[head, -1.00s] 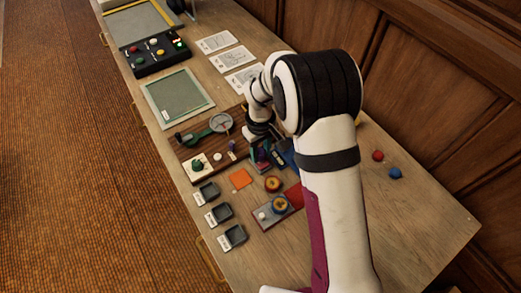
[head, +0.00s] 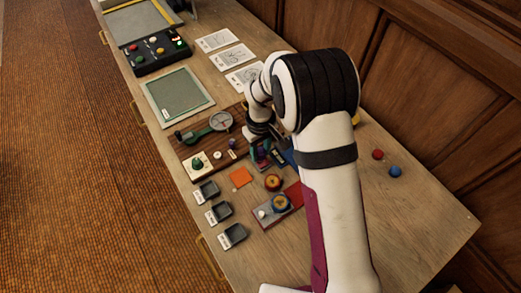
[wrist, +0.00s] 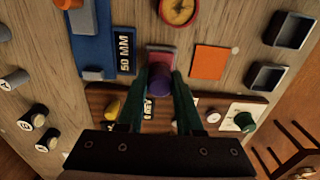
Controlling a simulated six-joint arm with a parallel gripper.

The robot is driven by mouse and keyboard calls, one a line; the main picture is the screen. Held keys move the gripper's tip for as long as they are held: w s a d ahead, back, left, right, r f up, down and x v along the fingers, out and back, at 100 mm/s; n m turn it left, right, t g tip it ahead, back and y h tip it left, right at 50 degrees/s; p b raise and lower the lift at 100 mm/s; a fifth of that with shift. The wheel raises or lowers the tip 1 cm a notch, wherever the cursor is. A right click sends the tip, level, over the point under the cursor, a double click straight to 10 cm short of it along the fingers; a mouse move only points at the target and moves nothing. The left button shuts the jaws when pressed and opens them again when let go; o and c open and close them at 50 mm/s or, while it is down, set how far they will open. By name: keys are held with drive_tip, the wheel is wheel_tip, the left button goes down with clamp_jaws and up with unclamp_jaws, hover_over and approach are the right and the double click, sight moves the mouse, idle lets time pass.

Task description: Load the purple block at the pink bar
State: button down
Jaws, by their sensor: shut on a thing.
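My gripper (wrist: 161,88) points down over the board, its two green fingers shut on the purple block (wrist: 160,79). A pink piece (wrist: 161,53), which looks like the pink bar, shows just beyond the block in the wrist view. I cannot tell whether block and bar touch. In the head view my gripper (head: 262,153) is small beside the blue piece, and my arm partly covers this area.
A blue stand (wrist: 93,45) with a "50 MM" label is left of the fingers. An orange square (wrist: 210,61) and dark trays (wrist: 290,30) lie right. A wooden panel (head: 187,152) carries a dial (head: 221,121) and knob. Red and blue balls (head: 395,172) lie far right.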

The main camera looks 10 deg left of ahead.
sight(260, 151)
idle(0.4)
drive_tip(key=shift+r, duration=3.45)
